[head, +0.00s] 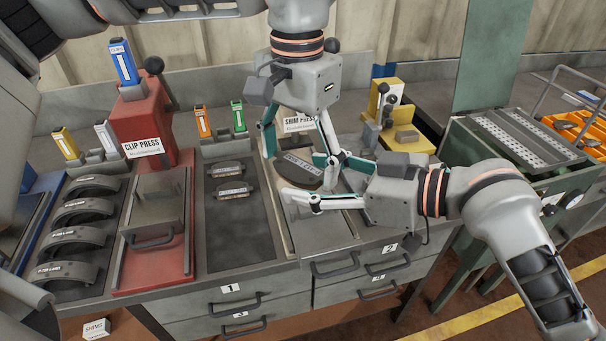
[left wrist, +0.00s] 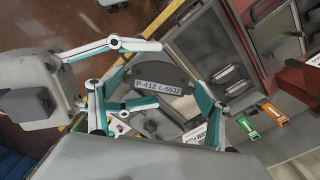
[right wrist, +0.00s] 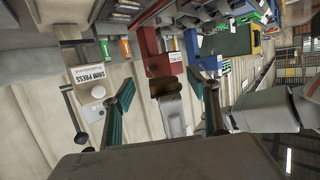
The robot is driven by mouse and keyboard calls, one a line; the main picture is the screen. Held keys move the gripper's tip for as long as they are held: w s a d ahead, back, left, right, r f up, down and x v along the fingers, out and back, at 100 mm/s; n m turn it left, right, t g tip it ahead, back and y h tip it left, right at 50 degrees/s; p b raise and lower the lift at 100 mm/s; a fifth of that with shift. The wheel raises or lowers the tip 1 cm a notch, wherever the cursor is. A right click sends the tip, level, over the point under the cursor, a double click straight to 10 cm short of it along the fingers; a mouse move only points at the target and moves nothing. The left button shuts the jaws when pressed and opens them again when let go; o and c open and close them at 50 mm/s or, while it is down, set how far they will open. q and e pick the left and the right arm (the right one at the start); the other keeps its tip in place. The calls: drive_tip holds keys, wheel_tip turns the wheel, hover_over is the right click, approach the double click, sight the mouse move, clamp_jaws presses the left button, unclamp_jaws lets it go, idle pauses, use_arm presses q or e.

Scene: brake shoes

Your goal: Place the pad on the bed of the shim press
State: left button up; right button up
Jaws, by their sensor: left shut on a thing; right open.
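The dark brake pad (head: 298,163), with a white label strip, is between the fingers of my left gripper (head: 297,150). In the left wrist view the pad (left wrist: 160,70) shows its label, and my left gripper (left wrist: 155,118) is shut on it. The shim press (head: 320,232) is the grey unit below and around the pad. Its sign (head: 299,124) is partly covered by my left gripper. The grippers hide much of its bed, so I cannot tell whether the pad touches it. My right gripper (head: 313,184) is open, beside the pad, with nothing visible between its fingers.
The red clip press (head: 155,215) stands at left, beside a row of curved brake shoes (head: 80,210). Two more pads (head: 232,192) lie on a dark tray (head: 237,240). A yellow fixture (head: 402,140) stands behind at right. My two grippers are very close together.

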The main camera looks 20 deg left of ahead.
drive_tip(key=shift+x, duration=1.15)
drive_tip(key=c, duration=1.4)
use_arm(q)
drive_tip(key=o, duration=0.9)
use_arm(e)
drive_tip(key=shift+r, duration=0.1)
drive_tip(key=shift+c, duration=0.3)
use_arm(q)
drive_tip(key=o, duration=0.5)
use_arm(e)
clamp_jaws()
use_arm(q)
drive_tip(key=shift+r, duration=0.1)
